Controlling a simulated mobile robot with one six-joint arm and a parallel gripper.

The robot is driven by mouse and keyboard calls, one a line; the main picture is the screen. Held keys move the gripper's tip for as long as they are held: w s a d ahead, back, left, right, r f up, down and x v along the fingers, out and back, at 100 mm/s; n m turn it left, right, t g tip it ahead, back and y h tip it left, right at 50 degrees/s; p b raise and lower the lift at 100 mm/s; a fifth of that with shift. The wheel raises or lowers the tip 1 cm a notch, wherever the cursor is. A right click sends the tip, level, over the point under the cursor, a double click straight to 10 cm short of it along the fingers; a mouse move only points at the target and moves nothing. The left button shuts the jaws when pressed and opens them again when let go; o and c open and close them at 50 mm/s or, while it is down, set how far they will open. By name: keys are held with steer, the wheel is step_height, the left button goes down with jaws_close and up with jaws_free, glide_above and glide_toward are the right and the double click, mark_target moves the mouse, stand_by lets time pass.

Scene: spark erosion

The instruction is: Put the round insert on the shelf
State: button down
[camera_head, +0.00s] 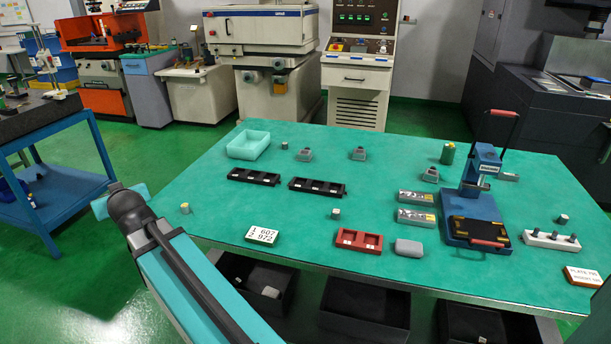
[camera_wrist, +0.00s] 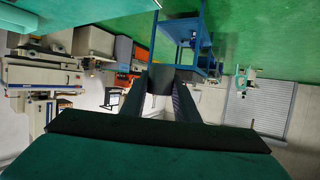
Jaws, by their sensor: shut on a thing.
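My gripper (camera_wrist: 159,90) shows in the wrist view, its two dark fingers shut on a small grey piece (camera_wrist: 159,76). I see only part of this piece, so I cannot tell for sure that it is the round insert. The wrist view is tilted, with the green floor at the top. In the head view my arm covers the lower left, and my gripper cannot be made out. A blue stand (camera_head: 40,222) at the left has a dark top and a lower shelf (camera_head: 62,190). It also shows in the wrist view (camera_wrist: 185,30), beyond the gripper.
The green worktable (camera_head: 300,222) holds a mint tray (camera_head: 249,145), black racks (camera_head: 317,188), a red tray (camera_head: 359,241), small cylinders (camera_head: 335,213) and a blue press (camera_head: 473,205). Dark bins (camera_head: 367,302) stand under it. Green floor is open between table and stand.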

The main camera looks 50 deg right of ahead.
steer(key=s+d+f+m+g+h+p, duration=0.1)
steer(key=s+d+f+m+g+h, duration=0.2)
steer(key=d, duration=0.9)
steer(key=s+d+f+m+g+h, duration=0.1)
steer(key=s+d+f+m+h, duration=0.3)
steer(key=d, duration=0.9)
steer(key=s+d+f+m+g+h+p, duration=0.15)
steer(key=s+d, duration=0.35)
steer(key=d, duration=0.7)
steer(key=s+d+f+m+g, duration=0.1)
steer(key=s+d+m+g, duration=0.1)
steer(key=s+d, duration=0.6)
steer(key=s+d+f+m+g+h, duration=0.1)
steer(key=s+d+m+g, duration=0.2)
steer(key=s+d, duration=0.6)
steer(key=s+d+f+m+g+h+p, duration=0.1)
steer(key=s+d+f+m+g, duration=0.1)
steer(key=s+d, duration=0.7)
steer(key=shift+s+m+g+h, duration=0.25)
steer(key=shift+s+m+g, duration=0.5)
steer(key=shift+s+g, duration=0.45)
steer(key=shift+d, duration=0.1)
